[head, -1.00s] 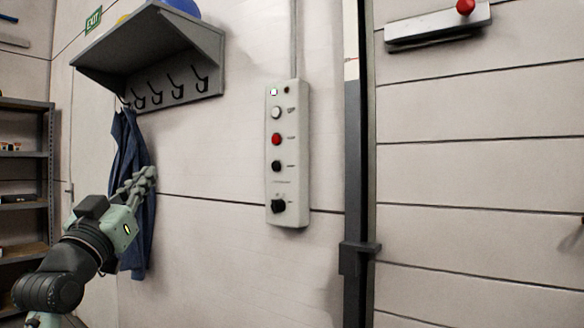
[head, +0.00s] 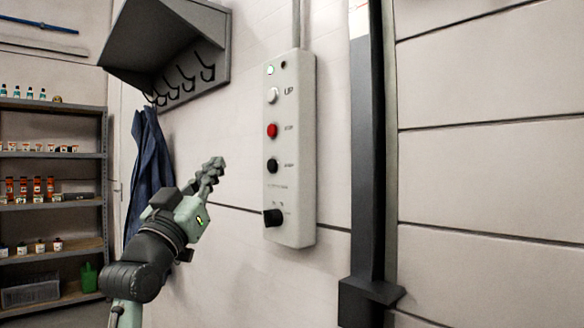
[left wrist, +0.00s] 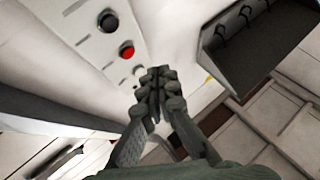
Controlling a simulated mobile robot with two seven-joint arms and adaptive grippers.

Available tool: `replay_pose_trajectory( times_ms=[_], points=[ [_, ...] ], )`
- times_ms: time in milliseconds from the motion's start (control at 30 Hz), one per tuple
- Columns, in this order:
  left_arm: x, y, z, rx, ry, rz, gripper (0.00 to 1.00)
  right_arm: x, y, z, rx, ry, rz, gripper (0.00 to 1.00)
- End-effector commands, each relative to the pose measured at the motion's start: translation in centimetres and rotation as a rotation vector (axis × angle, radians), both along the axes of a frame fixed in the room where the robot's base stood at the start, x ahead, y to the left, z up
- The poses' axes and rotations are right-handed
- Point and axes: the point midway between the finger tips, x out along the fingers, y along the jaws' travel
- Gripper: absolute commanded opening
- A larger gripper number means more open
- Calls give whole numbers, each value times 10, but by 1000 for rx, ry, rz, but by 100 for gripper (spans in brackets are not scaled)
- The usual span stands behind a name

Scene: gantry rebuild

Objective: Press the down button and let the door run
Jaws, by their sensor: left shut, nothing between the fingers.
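The control box (head: 290,150) is a pale upright panel on the wall in the head view. From top to bottom it has a small lit lamp, a white button (head: 272,96) marked UP, a red button (head: 272,130), a black button (head: 272,166) with a label too blurred to read surely, and a black knob (head: 273,217). The left wrist view shows the red button (left wrist: 127,52) and a black button (left wrist: 108,21). My left gripper (head: 214,166) is shut and empty, left of the box and apart from it. The door (head: 490,170) has pale horizontal panels at right. My right gripper is not in view.
A grey hook shelf (head: 165,40) with a blue garment (head: 149,175) hangs left of the box. A dark door rail (head: 368,150) with a bracket at its foot stands right of it. A shelving unit (head: 104,190) with several small bottles is at far left.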

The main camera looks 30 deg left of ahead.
Motion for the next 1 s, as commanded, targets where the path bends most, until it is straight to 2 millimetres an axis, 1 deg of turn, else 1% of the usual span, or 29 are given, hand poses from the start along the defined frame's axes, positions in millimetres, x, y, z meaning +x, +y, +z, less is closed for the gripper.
replay_pose_trajectory(
  times_ms=[433, 567, 767, 1000],
  points=[
    [0, 0, 0, 0, -1, 0, 0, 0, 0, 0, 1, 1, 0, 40],
    [3, -1, 0, -1, 0, -1, 0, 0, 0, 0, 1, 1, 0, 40],
    [20, -9, 0, -3, 0, -3, 0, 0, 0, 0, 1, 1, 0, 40],
    [52, -22, 0, -2, -1, -3, 0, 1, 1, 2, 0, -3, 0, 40]
  ],
)
